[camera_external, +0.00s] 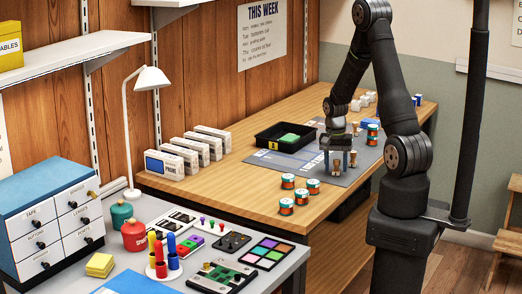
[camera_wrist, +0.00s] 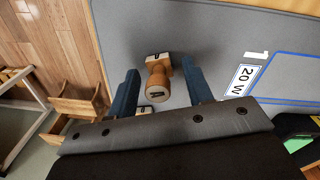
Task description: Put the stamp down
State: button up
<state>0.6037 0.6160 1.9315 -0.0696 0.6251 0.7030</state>
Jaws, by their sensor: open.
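A wooden stamp (camera_wrist: 158,78) with a round handle stands on the grey mat (camera_wrist: 215,30). In the wrist view it lies between the two blue fingers of my gripper (camera_wrist: 162,70), with a gap on each side. My gripper is open and not holding it. In the external view my gripper (camera_external: 338,143) is low over the mat (camera_external: 345,178), with wooden stamp handles (camera_external: 352,158) just below and beside it. A second stamp (camera_wrist: 142,108) is mostly hidden behind my gripper's body in the wrist view.
A black tray (camera_external: 262,137) with a green item sits left of my gripper. Several orange-and-green tins (camera_external: 287,181) stand at the table's front, and more (camera_external: 372,133) stand at the right. White boxes (camera_external: 185,150) line the left. A blue outlined area (camera_wrist: 285,75) marks the mat.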

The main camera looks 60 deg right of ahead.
jog(key=shift+o, duration=0.2)
notch_tip(320, 180, up, 17)
jog(key=shift+w+a+f, duration=0.15)
jog(key=shift+w+a, duration=0.05)
jog(key=shift+a, duration=0.15)
jog(key=shift+m+t+h, duration=0.4)
jog(key=shift+m+h, duration=0.2)
jog(key=shift+m, duration=0.1)
jog(key=f, duration=1)
jog(key=d+f, duration=0.1)
jog(key=f, duration=0.5)
jog(key=shift+s, duration=0.3)
grip_shut()
